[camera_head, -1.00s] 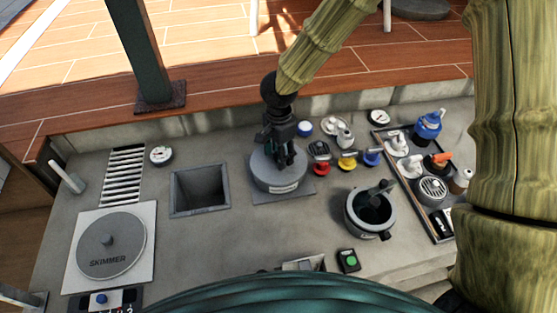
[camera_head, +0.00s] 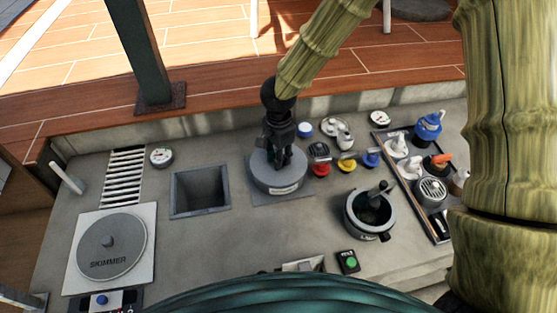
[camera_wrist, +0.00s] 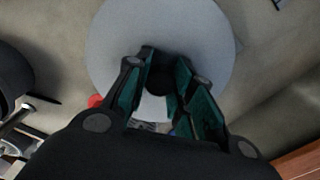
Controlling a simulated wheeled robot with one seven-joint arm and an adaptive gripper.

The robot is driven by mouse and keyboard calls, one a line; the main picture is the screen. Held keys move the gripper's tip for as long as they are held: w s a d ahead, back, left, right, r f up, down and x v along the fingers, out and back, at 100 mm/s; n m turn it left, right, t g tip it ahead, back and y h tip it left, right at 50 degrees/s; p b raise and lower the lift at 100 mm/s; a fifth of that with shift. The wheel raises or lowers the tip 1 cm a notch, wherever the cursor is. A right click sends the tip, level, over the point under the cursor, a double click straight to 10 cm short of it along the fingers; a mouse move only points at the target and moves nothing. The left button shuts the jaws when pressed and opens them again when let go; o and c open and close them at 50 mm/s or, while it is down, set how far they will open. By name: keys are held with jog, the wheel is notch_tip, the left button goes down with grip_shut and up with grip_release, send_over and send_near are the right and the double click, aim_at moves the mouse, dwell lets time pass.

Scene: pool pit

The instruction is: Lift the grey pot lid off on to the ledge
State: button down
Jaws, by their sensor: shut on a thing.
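The grey pot lid (camera_head: 262,176) is a round grey disc lying level on a square grey base, left of the coloured valves. In the wrist view the lid (camera_wrist: 110,45) fills the upper middle as a pale disc. My gripper (camera_head: 279,165) points straight down at the lid's centre. In the wrist view my gripper (camera_wrist: 165,85) has its fingers on both sides of a dark knob and is shut on it. The fingers hide much of the knob. The ledge (camera_head: 240,128) runs behind the pit, with a wooden edge on top.
A square open hole (camera_head: 200,190) lies left of the lid. A dark pot with a handle (camera_head: 368,214) stands to the right. Red, yellow and blue valves (camera_head: 346,163) sit close on the right. A tray of parts (camera_head: 443,236) is farther right. A green post (camera_head: 145,50) rises at the back left.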

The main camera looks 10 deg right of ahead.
jog(key=shift+r, duration=0.15)
jog(key=shift+r+b, duration=0.65)
jog(key=shift+r, duration=0.7)
jog(key=shift+s+a+r, duration=0.15)
jog(key=shift+a, duration=0.15)
jog(key=s+a+r+b, duration=0.1)
jog(key=s+a+b, duration=0.1)
jog(key=a, duration=0.5)
jog(key=s+a+b, duration=0.2)
jog(key=s+a, duration=0.2)
jog(key=a, duration=0.3)
jog(key=shift+s+r+b, duration=0.3)
jog(key=shift+r, duration=0.05)
